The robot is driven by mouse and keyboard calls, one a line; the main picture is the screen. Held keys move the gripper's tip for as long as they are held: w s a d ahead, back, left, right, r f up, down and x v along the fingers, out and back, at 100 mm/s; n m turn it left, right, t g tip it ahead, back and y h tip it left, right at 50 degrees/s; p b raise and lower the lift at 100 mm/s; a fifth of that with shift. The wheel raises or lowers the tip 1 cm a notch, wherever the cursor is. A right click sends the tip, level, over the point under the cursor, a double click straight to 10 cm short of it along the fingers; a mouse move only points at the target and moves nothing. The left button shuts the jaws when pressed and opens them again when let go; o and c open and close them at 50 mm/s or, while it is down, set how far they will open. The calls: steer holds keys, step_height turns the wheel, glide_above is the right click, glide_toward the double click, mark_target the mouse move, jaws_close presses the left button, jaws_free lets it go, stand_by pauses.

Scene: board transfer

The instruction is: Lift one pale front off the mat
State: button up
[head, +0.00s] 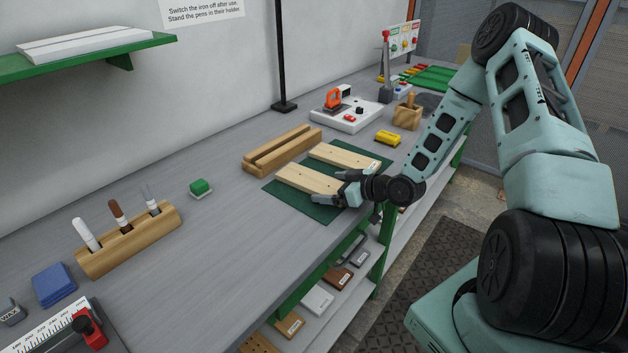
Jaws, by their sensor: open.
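Two pale wooden fronts lie side by side on a dark green mat (286,195) on the grey bench. The nearer pale front (304,178) has its right end beside my gripper. The farther pale front (342,157) lies behind it, apart from it. My gripper (342,187) is open, with its fingers at the right end of the nearer front. I cannot tell whether the fingers touch the front or stand around it. The gripper hides part of the mat's right side.
A grooved wooden block (282,151) stands just behind the mat. A yellow block (388,138) and a white station with an orange iron (346,116) are farther back. A pen holder (130,239) and green eraser (201,188) stand left.

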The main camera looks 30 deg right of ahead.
steer(key=c, duration=1.2)
steer(key=shift+r, duration=0.1)
